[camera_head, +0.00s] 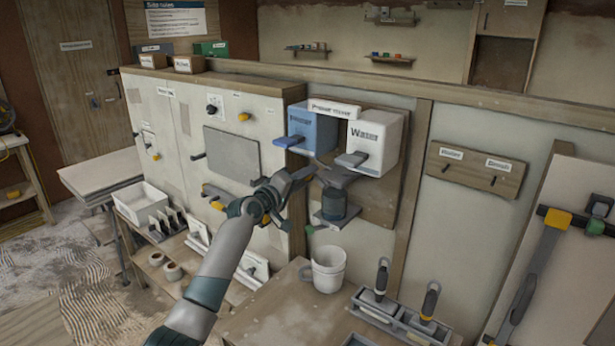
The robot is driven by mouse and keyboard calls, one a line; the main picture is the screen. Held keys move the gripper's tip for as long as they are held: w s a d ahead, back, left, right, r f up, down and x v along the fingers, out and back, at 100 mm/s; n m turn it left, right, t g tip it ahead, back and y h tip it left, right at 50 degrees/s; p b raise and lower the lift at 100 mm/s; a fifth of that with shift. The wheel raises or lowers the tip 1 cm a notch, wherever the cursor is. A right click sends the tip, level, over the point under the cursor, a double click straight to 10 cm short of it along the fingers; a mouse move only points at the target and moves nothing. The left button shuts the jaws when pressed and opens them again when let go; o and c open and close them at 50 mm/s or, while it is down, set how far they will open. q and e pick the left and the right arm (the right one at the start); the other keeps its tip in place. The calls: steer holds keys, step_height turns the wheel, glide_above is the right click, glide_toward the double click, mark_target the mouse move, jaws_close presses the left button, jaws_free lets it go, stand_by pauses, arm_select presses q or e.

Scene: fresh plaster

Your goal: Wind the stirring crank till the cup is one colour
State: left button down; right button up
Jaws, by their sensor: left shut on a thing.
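The mixer is on the wall board, under a sign reading "Powder mixer", with a blue box (313,129) on the left and a white box labelled "Water" (378,138) on the right. A dark cup (333,204) stands below them on a small grey shelf (338,222). I cannot tell whether its contents are one colour. My left gripper (301,176) is at the mixer, just left of and above the cup, shut on a part there. That part is mostly hidden by the gripper; I cannot make out the crank clearly. My right gripper is out of view.
A white mug (327,270) stands on the wooden bench (275,318) below the mixer. A grey tool holder (392,318) with handled tools is to its right. A labelled peg board (475,168) hangs at right. A white bin (141,202) sits at left.

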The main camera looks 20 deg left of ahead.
arm_select(q)
steer(key=shift+f, duration=0.25)
steer(key=c, duration=1.5)
jaws_free()
steer(key=shift+c, duration=0.2)
steer(key=shift+r, duration=0.15)
steer(key=b+v, duration=0.5)
steer(key=v, duration=1.2)
steer(key=shift+s+b, duration=0.2)
steer(key=shift+b, duration=0.1)
